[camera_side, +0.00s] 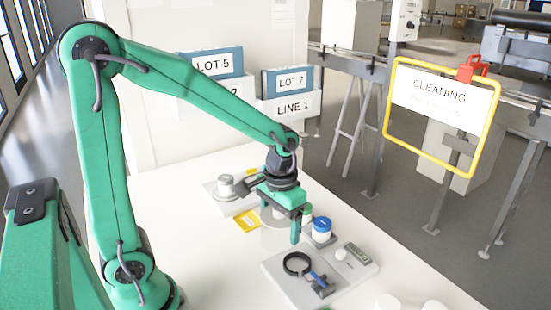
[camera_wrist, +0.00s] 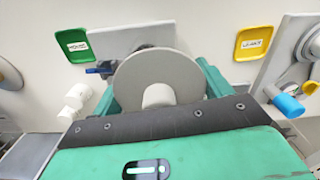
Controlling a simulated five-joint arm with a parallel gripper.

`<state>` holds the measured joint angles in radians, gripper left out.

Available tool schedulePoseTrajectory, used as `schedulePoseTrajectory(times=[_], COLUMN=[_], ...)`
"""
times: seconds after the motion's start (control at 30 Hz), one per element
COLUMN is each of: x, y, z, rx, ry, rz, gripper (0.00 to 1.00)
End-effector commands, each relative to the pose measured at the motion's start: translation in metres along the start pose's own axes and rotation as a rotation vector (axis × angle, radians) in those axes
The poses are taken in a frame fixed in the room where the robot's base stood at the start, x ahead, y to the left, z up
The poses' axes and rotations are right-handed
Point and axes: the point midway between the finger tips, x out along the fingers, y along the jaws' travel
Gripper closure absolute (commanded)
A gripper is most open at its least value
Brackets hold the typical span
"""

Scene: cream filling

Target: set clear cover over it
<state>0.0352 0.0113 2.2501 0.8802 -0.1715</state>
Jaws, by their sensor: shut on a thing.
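My gripper (camera_side: 290,225) points down over the white table. In the wrist view its green fingers (camera_wrist: 160,90) stand on both sides of a round, pale grey disc (camera_wrist: 150,72) with a short central knob (camera_wrist: 158,95). I take this for the cover; it looks grey rather than clear there. The fingers are shut on it. In the side view the cover is mostly hidden by the gripper, with only a faint pale rim beside the fingers. What lies directly under it is hidden, and I cannot tell whether it touches anything.
A grey plate with a metal cylinder (camera_side: 226,185) is behind left. A yellow tray (camera_side: 247,221) lies left. A board with a black ring (camera_side: 297,263) is in front.

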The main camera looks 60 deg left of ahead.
Motion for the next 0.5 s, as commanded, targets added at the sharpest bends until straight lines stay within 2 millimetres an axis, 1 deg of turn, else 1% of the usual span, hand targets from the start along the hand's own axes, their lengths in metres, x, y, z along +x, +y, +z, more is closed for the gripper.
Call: schedulePoseTrajectory(times=[0.33, 0.5], x=[0.0, -0.0005], y=[-0.0012, -0.0089], z=[-0.0011, -0.0079], rx=[-0.003, -0.03], ry=[0.0, 0.0], rz=[0.0, 0.0], gripper=[0.47, 0.47])
